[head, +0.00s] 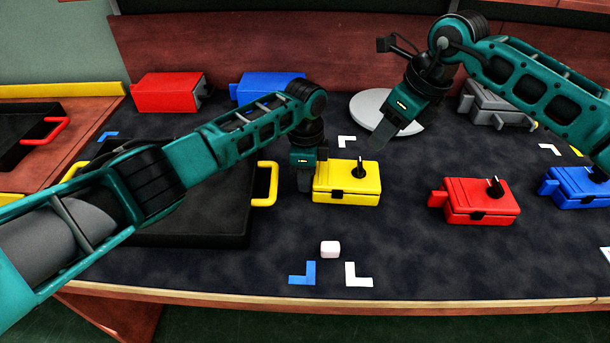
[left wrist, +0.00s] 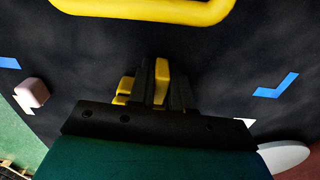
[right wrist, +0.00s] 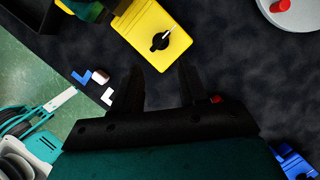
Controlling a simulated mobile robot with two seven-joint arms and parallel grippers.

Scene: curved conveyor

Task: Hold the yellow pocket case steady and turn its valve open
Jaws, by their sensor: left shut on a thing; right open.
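The yellow pocket case (head: 336,192) lies on the dark mat near the middle, with a black valve knob (head: 360,168) on its top. It also shows in the right wrist view (right wrist: 143,22), where its knob (right wrist: 160,41) has a pale pointer. My left gripper (head: 305,184) is at the case's left end, shut on the case; yellow shows between its fingers in the left wrist view (left wrist: 162,75). My right gripper (head: 373,140) is open and empty, above and behind the case, apart from the knob. In the right wrist view its fingers (right wrist: 161,75) point toward the case's knob end.
A red case (head: 478,215) and a blue case (head: 580,188) with knobs lie to the right. Red (head: 168,92) and blue (head: 262,86) boxes and a round grey plate (head: 362,105) are behind. A black tray (head: 185,237) is left. A pinkish cube (head: 330,249) lies in front.

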